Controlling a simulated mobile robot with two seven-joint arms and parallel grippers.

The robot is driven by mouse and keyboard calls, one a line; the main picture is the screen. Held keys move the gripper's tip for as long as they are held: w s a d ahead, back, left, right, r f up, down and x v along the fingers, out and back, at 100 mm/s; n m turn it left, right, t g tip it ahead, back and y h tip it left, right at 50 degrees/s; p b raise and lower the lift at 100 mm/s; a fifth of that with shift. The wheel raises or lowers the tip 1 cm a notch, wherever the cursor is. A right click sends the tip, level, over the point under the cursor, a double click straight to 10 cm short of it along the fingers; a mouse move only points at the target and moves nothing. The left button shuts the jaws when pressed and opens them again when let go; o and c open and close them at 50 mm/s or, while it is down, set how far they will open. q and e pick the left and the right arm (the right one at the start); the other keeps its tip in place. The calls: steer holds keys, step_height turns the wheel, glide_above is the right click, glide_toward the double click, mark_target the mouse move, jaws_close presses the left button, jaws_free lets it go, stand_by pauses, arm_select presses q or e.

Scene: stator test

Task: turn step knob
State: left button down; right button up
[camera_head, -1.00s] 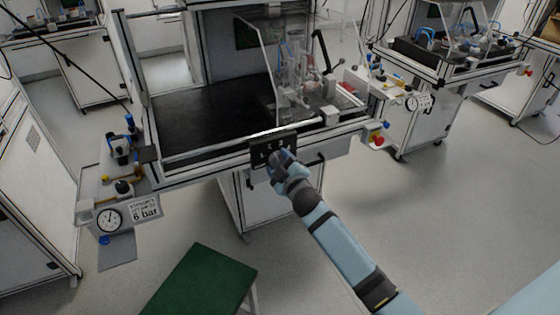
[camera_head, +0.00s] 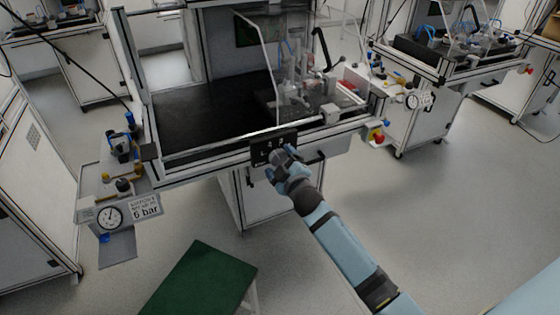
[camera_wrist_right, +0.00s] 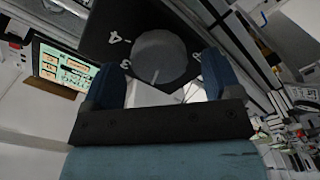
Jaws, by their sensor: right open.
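The step knob (camera_wrist_right: 160,58) is a round grey dial with a pale pointer line on a black panel (camera_wrist_right: 105,28) with white numbers, of which a 4 and a 3 can be read in the right wrist view. The same black panel (camera_head: 262,146) is on the front edge of the workbench in the head view. My right gripper (camera_head: 280,156) is in front of the panel and hides part of it. In the wrist view its two blue fingers (camera_wrist_right: 160,75) are open, one on each side of the knob. I cannot tell whether they touch it. My left gripper is not in view.
The workbench has a black top (camera_head: 205,115) and a clear guard over a fixture. A pressure gauge (camera_head: 109,215) is at its left, and a red emergency button (camera_head: 378,137) at its right. A green stool (camera_head: 200,280) stands in front. A lit screen (camera_wrist_right: 65,68) shows in the wrist view.

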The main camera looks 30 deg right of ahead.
arm_select(q)
steer(key=shift+p, duration=0.3)
arm_select(e)
steer(key=s, duration=1.3)
steer(key=shift+a, duration=0.35)
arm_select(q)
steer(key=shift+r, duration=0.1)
arm_select(e)
steer(key=shift+s, duration=0.1)
steer(key=s+a+f+m+g+y, duration=0.2)
steer(key=s+a+f+m+g, duration=0.1)
steer(key=s+a+f, duration=0.4)
steer(key=s+a+f+m+g+y, duration=0.25)
steer(key=s+a+f, duration=0.2)
steer(key=s, duration=0.45)
arm_select(q)
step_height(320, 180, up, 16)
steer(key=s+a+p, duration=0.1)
steer(key=p, duration=2)
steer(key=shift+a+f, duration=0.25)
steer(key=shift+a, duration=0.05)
arm_select(e)
step_height(320, 180, up, 15)
steer(key=s+g, duration=0.1)
steer(key=s, duration=0.2)
steer(key=shift+d+m, duration=0.25)
steer(key=shift+m, duration=0.1)
